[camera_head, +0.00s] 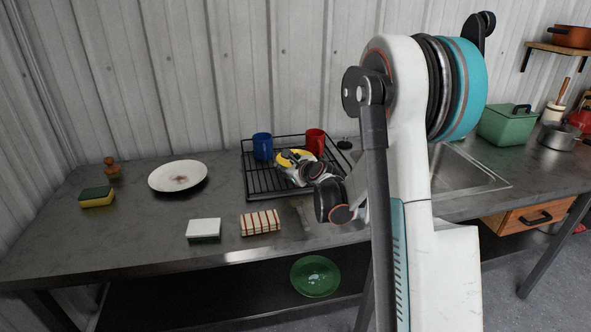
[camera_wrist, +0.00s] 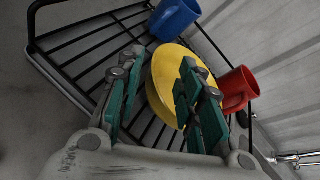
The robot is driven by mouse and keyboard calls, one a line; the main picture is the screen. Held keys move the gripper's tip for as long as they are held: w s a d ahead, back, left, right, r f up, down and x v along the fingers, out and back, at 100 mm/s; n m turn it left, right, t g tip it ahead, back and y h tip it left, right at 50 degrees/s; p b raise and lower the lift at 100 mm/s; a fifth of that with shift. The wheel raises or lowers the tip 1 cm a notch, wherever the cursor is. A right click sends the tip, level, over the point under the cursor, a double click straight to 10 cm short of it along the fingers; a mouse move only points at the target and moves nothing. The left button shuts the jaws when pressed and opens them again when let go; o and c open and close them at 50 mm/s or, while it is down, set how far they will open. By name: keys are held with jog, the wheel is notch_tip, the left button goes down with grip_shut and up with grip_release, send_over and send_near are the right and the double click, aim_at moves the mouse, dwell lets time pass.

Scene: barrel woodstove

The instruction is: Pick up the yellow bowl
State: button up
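The yellow bowl (camera_head: 284,160) sits in the black wire dish rack (camera_head: 262,190), partly hidden by my gripper (camera_head: 297,166) in the head view. In the wrist view the bowl (camera_wrist: 168,72) stands tilted in the rack (camera_wrist: 75,50). My gripper (camera_wrist: 160,62) is open there, with its green-padded fingers apart. The bowl shows between and beyond them, and the right finger overlaps its face. I cannot tell whether a finger touches the bowl.
A blue mug (camera_head: 262,146) and a red mug (camera_head: 315,141) stand in the rack on either side of the bowl. A striped cloth (camera_head: 260,222) and sponges (camera_head: 97,197) lie on the counter. A white plate (camera_head: 178,175) is at left, and the sink (camera_head: 460,170) is at right.

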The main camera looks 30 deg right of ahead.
jog(key=b+x, duration=0.1)
jog(key=x, duration=0.4)
jog(key=shift+w+f+b, duration=0.1)
jog(key=shift+w+b, duration=0.05)
jog(key=shift+b, duration=0.15)
grip_shut()
